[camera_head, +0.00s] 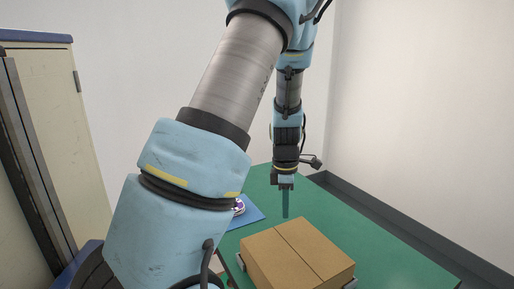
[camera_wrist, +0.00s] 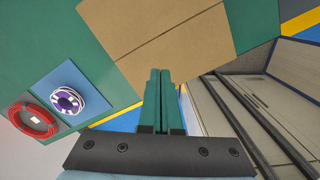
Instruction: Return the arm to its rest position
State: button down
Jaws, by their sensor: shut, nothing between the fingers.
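My gripper (camera_head: 285,214) hangs pointing down over the green table (camera_head: 375,250) in the head view, behind the cardboard box. In the wrist view my gripper (camera_wrist: 159,72) shows two green fingers close together, shut with nothing between them. My arm is raised and bent, and its blue and grey links cross the middle of the head view. The gripper is apart from the box (camera_head: 295,252), whose brown top also shows at the top of the wrist view (camera_wrist: 150,28).
A purple and white spool (camera_wrist: 66,101) lies on a blue mat (camera_wrist: 88,78). A red cable coil (camera_wrist: 33,120) lies beside it on a grey mat. A beige cabinet (camera_head: 55,110) stands at the left. White walls enclose the table, whose right part is clear.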

jog(key=s+a+r+m+t+b, duration=0.1)
jog(key=s+a+r+m, duration=0.1)
jog(key=s+a+m, duration=0.3)
jog(key=s+a+r+m+b, duration=0.2)
jog(key=s+a+m, duration=0.3)
jog(key=a+m, duration=0.6)
jog(key=shift+s+m+t, duration=0.15)
jog(key=shift+m+t, duration=0.25)
jog(key=shift+m, duration=0.5)
